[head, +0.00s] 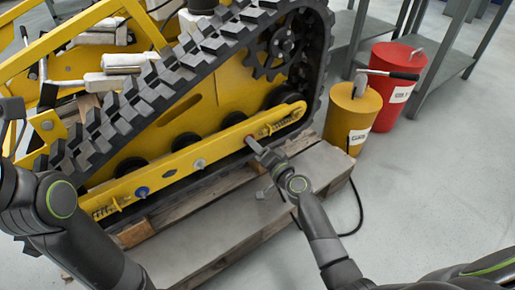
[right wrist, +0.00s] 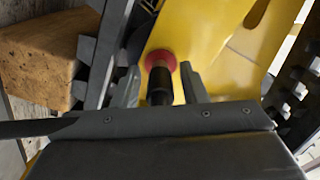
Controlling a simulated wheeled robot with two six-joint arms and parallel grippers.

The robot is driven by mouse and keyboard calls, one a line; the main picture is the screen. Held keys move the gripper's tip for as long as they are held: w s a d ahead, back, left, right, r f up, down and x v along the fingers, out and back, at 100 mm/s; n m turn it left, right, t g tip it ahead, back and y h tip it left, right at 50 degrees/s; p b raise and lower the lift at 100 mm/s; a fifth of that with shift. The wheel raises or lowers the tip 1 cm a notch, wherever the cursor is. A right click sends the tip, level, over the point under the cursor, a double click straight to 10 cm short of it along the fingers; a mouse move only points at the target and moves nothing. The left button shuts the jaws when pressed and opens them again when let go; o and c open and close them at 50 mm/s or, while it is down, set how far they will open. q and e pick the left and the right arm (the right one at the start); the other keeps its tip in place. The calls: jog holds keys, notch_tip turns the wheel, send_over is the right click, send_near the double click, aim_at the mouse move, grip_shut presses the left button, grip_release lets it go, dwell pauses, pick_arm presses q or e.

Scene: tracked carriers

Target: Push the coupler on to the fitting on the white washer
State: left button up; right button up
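The white washer (head: 199,163) sits around a fitting midway along the yellow lower beam of the tracked carrier (head: 170,172). A blue washer (head: 142,191) is left of it on the same beam. My right gripper (head: 256,149) is at the beam right of the white washer. In the right wrist view, a black cylindrical coupler (right wrist: 160,85) stands between its fingers and appears held. Its far end is against or just before a red washer (right wrist: 160,60); whether it is seated cannot be told. My left gripper (head: 12,108) is at the left edge, its fingers unclear.
The carrier stands on a wooden pallet (head: 215,240). A black hose (head: 360,205) hangs right of my right gripper. A yellow bin (head: 352,113) and a red bin (head: 396,75) stand behind, before a grey shelf (head: 463,60). The floor at the right is clear.

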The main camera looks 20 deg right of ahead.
grip_shut()
jog(key=shift+s, duration=0.1)
jog(key=shift+v, duration=1.3)
jog(key=shift+v, duration=1.8)
jog(key=shift+r, duration=0.1)
